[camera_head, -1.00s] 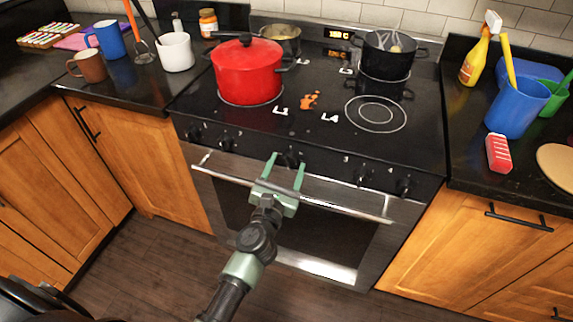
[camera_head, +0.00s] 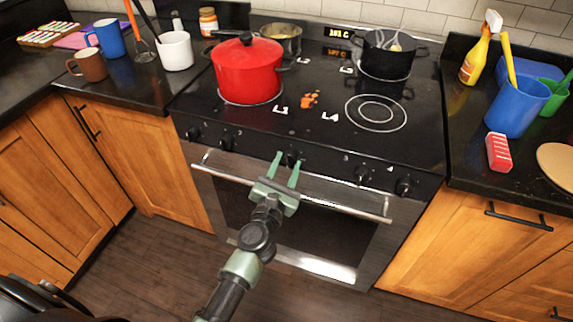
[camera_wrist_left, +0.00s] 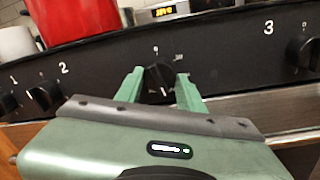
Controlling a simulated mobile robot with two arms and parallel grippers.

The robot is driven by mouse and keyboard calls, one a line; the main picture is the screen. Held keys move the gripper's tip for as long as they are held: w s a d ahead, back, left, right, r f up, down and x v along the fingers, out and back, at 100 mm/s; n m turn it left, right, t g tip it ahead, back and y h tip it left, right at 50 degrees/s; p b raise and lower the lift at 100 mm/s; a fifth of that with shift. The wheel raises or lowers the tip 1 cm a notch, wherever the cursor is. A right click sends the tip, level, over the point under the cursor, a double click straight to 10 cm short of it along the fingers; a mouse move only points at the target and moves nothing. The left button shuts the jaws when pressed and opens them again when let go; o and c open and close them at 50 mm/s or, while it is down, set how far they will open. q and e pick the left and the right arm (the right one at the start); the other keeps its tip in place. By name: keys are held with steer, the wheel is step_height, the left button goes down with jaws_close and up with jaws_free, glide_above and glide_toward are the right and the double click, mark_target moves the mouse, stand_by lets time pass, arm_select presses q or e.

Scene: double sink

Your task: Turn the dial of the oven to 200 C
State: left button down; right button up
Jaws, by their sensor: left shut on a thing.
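The oven (camera_head: 300,230) is a black and steel front below the stove top. Its middle dial (camera_head: 291,158) is a black knob on the control strip, and it also shows in the left wrist view (camera_wrist_left: 158,80). My left gripper (camera_head: 286,158) has its green fingers on either side of this dial, shut on it. In the left wrist view the fingertips (camera_wrist_left: 160,82) hide part of the knob's sides. A lit display (camera_head: 339,32) at the back of the stove shows a temperature in C, too small to read surely. My right gripper is not in view.
A red pot (camera_head: 247,72) and a black pot (camera_head: 387,55) stand on the stove. The oven handle (camera_head: 335,203) runs just below the dials. Other knobs (camera_head: 362,174) sit on both sides. A blue cup (camera_head: 517,107) stands on the right counter.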

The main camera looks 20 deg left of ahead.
arm_select(q)
steer(key=m, duration=0.4)
steer(key=shift+a, duration=0.1)
steer(key=shift+m+t+p, duration=0.3)
steer(key=shift+m+p, duration=0.15)
steer(key=shift+m, duration=1.75)
steer(key=shift+h, duration=0.3)
steer(key=c, duration=0.9)
jaws_free()
steer(key=s, duration=0.4)
steer(key=s+b, duration=0.1)
steer(key=s, duration=0.2)
steer(key=shift+s+f, duration=0.2)
steer(key=shift+s, duration=0.2)
